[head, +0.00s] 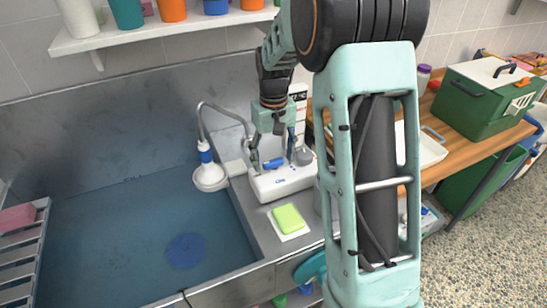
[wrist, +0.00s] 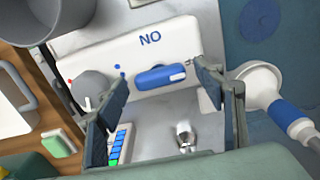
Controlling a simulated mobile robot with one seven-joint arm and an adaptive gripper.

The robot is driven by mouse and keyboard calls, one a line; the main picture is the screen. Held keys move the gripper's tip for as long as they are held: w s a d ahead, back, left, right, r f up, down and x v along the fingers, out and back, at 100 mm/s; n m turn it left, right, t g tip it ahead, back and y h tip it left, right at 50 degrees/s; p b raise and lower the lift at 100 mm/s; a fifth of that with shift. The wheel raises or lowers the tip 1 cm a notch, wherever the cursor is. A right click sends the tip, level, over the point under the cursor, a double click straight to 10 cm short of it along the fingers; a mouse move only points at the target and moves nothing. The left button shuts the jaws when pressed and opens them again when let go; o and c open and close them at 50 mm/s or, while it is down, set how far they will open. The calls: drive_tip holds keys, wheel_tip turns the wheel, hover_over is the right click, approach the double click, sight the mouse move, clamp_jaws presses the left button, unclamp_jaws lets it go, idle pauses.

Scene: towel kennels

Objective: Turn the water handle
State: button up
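A white tap unit (head: 285,182) stands on the metal counter beside the sink. A blue bar handle (head: 273,163) sits on it; the bar also shows in the wrist view (wrist: 160,76), below the letters "NO". A round grey knob (head: 303,156) is on the same unit, and red and blue dots are near it in the wrist view (wrist: 90,87). No label shows which one is the water handle. My gripper (head: 268,160) is open above the unit. In the wrist view its fingers (wrist: 165,93) are spread wide, with the blue bar beyond the gap and nothing gripped.
A white shower head (head: 210,176) on a curved metal hose hangs over the sink, close to my right finger in the wrist view. A green sponge (head: 288,218) lies in front of the unit. The sink basin (head: 110,225) is wide and mostly clear. A shelf (head: 150,32) with cups is above.

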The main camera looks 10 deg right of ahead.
sight(273, 160)
wheel_tip(273, 160, up, 12)
idle(0.7)
